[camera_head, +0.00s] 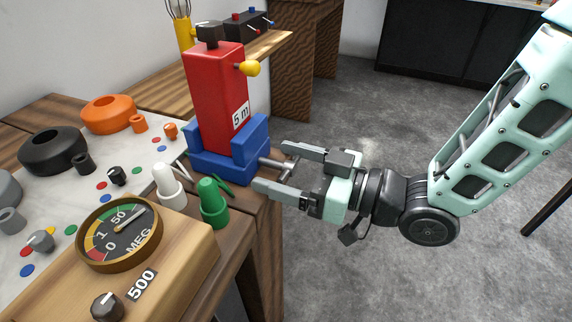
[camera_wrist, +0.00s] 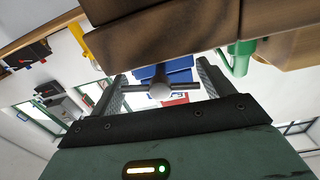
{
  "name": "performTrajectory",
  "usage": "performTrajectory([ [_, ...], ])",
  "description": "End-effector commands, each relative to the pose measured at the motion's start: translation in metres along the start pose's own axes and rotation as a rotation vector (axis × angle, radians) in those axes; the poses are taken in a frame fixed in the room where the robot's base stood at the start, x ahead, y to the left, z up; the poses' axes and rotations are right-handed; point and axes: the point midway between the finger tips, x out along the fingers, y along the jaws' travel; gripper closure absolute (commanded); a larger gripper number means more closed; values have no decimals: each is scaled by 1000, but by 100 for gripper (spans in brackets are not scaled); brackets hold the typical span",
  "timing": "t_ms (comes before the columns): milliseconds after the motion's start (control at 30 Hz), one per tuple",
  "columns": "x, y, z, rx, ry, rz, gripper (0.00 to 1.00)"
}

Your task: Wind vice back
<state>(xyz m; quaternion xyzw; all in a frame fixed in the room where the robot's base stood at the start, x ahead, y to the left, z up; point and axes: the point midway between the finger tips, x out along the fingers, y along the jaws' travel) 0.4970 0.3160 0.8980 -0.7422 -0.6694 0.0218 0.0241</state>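The blue vice (camera_head: 236,160) stands at the bench edge with its jaws around the lower part of a red block (camera_head: 217,105) marked "5 m". A grey screw with a cross handle (camera_head: 277,164) sticks out of the vice towards my gripper. My gripper (camera_head: 270,165) is open, its two fingers on either side of the handle. In the wrist view the handle's round end (camera_wrist: 160,91) is centred between the fingers (camera_wrist: 160,88), with its bars reaching close to both. I cannot tell whether they touch. The blue vice (camera_wrist: 178,74) is behind it, partly hidden.
A wooden box with a MEG gauge (camera_head: 118,232) stands at the front left. A white plug (camera_head: 168,185) and a green plug (camera_head: 212,203) stand near the vice. Orange and black rings (camera_head: 53,149) lie on the white panel. The floor right of the bench is clear.

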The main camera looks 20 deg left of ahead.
Motion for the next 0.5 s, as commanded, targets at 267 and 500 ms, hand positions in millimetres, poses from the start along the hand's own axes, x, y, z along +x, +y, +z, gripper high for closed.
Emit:
performTrajectory([
  [267, 0, 0, 3, -50, 3, -1, 42],
  [500, 0, 0, 3, -213, 7, -1, 42],
])
